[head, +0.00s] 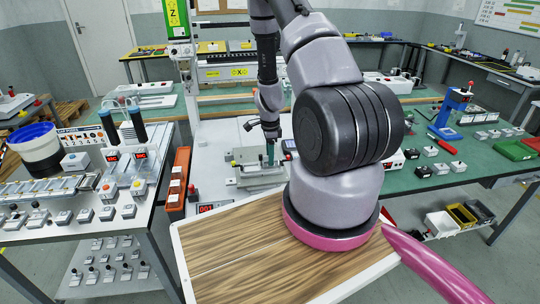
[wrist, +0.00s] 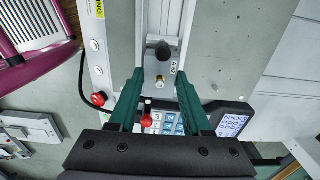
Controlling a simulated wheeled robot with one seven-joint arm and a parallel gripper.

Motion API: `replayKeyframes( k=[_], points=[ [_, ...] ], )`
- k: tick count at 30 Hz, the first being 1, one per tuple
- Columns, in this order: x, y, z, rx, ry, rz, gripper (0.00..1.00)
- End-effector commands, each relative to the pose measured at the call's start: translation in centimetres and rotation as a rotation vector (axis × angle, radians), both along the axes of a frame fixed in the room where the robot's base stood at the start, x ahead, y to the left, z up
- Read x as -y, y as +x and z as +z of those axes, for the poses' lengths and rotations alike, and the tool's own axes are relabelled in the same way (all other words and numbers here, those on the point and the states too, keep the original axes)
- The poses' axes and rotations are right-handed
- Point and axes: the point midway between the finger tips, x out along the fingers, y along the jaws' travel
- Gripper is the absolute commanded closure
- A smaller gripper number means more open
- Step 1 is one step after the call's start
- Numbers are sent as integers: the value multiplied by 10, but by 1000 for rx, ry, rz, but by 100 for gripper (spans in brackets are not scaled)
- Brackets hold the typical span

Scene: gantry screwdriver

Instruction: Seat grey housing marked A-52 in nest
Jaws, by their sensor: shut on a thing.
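My gripper (wrist: 160,72) is shut on a small grey housing (wrist: 152,72) with a black knob, a brass fitting and a small label at its side. The label is too small to read. In the head view my gripper (head: 270,158) points down over a grey metal fixture (head: 256,180) on the central bench. The nest cannot be made out clearly there, and the held housing is mostly hidden. I cannot tell whether the housing touches the fixture.
A keypad unit (wrist: 231,122) and a red button (wrist: 98,99) lie near my fingers in the wrist view. An orange-red rack (head: 178,180) with labelled parts stands left of the fixture. Several housings stand on the left bench (head: 75,240) and right bench (head: 405,182).

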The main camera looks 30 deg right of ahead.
Motion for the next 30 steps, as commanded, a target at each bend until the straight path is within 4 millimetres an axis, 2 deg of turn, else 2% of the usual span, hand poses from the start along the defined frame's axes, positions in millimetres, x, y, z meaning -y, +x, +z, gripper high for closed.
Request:
replayKeyframes(
  k=[24,25,27,30],
  points=[
    [0,0,-12,0,0,0,100],
    [0,0,-12,0,0,1,44],
    [0,0,-12,0,0,0,17],
    [0,0,-12,0,0,0,16]
  ],
)
